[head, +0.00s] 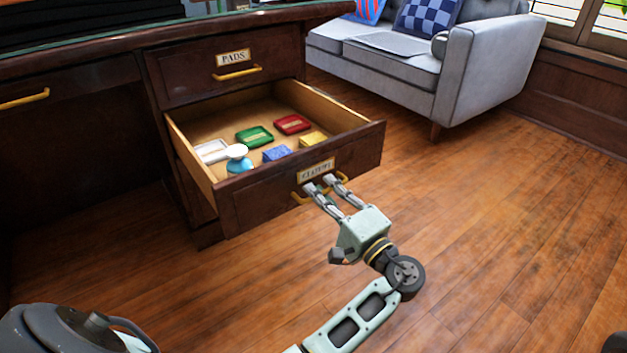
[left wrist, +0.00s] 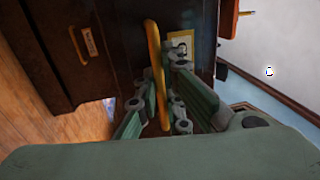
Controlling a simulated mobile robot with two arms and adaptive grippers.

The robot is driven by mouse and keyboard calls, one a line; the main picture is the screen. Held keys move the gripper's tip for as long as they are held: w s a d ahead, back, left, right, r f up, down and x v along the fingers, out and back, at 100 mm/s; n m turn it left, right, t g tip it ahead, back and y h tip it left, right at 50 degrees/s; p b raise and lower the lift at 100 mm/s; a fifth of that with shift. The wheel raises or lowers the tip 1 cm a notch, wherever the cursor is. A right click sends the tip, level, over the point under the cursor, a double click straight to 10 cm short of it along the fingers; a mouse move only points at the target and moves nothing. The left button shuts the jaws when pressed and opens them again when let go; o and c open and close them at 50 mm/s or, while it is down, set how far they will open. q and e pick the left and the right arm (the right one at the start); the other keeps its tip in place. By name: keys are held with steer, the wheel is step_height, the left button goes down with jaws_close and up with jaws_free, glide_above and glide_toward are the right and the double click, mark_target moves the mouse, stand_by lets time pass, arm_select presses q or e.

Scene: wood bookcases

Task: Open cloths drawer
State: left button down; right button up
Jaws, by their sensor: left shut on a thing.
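The cloths drawer (head: 250,196) is the labelled drawer below the pads drawer (head: 190,72) in the head view. It stands pulled well out of the dark wood desk. Inside lie a green item (head: 254,136), a red item (head: 292,124), a white tray-like item, blue and yellow pieces and a small white-and-blue object. My left gripper (head: 321,187) is at the drawer's front, shut on its brass handle (head: 302,198). In the left wrist view the handle (left wrist: 154,50) runs between the fingers, beside the framed label (left wrist: 181,46). My right gripper is not in view.
The pads drawer above is closed. Another desk front with a brass handle (head: 24,98) is at the left. A grey sofa (head: 478,62) with cushions stands at the back right. The wood floor (head: 500,220) in front and to the right is clear.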

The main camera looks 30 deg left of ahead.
arm_select(q)
steer(key=shift+s+d, duration=0.15)
steer(key=shift+d, duration=0.2)
steer(key=c, duration=1.9)
jaws_free()
steer(key=shift+o, duration=0.2)
